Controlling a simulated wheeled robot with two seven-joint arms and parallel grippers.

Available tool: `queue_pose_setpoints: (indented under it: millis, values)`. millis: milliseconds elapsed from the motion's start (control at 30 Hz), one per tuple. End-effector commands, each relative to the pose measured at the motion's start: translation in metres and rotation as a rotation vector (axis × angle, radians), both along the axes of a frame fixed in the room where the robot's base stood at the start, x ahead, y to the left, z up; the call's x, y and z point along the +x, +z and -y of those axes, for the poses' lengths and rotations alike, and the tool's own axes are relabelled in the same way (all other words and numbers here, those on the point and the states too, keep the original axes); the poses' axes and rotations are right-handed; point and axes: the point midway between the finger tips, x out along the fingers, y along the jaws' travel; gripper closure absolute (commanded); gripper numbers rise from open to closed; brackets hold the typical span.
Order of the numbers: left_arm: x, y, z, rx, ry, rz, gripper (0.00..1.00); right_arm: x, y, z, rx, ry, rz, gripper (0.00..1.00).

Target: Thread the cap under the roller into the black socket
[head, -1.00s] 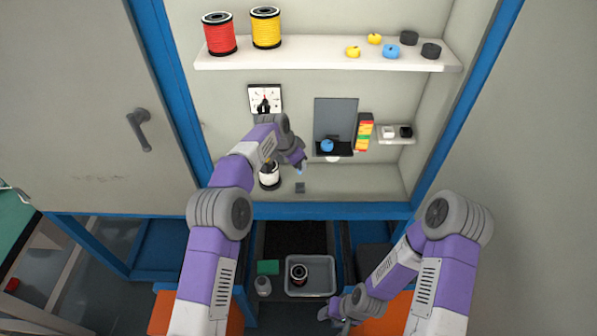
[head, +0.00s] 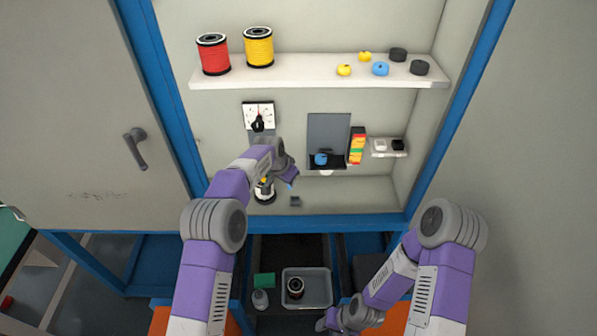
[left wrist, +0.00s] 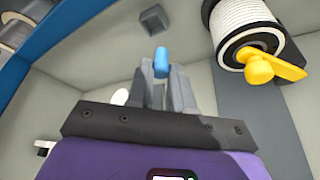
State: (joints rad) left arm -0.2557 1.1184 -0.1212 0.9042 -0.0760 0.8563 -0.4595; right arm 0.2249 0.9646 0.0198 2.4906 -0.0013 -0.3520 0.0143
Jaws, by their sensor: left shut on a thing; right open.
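My left gripper (left wrist: 161,80) is shut on a small blue cap (left wrist: 161,62), which sticks out past the fingertips. The white roller (left wrist: 245,27) with a yellow crank is to the right of the cap in the left wrist view; it also shows in the head view (head: 264,193), partly behind my left arm. The dark square socket (left wrist: 154,20) lies beyond the cap, apart from it, and shows on the cabinet floor in the head view (head: 295,201). No cable shows clearly at the cap. My right gripper (head: 323,322) is open, low and in front of the cabinet.
A shelf (head: 310,78) above holds a red spool (head: 213,55), a yellow spool (head: 258,48) and small parts. A gauge (head: 258,116) and a dark panel (head: 328,132) are on the back wall. A grey tray (head: 320,287) stands below. The cabinet floor right of the socket is clear.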

Motion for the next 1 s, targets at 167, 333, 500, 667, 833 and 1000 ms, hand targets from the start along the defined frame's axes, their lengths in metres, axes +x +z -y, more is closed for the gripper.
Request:
queue_pose_setpoints:
  millis: [167,333,500,667,833,1000]
  values:
    - [-0.002,-0.013,-0.016,-0.002,0.181,0.006,1.00,0.000,0.013,0.000,0.000,0.000,0.000,0.52]
    - [-0.003,-0.022,-0.023,-0.008,0.248,0.012,1.00,0.000,0.013,0.000,0.000,0.000,0.000,0.52]
    - [0.000,-0.030,-0.028,-0.009,0.251,0.012,1.00,0.000,0.009,0.000,0.000,0.000,0.000,0.52]
    - [0.004,-0.042,-0.035,-0.010,0.250,0.011,1.00,0.000,0.003,0.000,0.000,0.000,0.000,0.52]
    - [0.007,-0.050,-0.040,-0.010,0.247,0.012,1.00,0.000,0.000,0.000,0.000,0.000,0.000,0.52]
    - [0.007,-0.050,-0.042,-0.009,0.248,0.012,1.00,0.000,0.000,0.000,0.000,0.000,0.000,0.52]
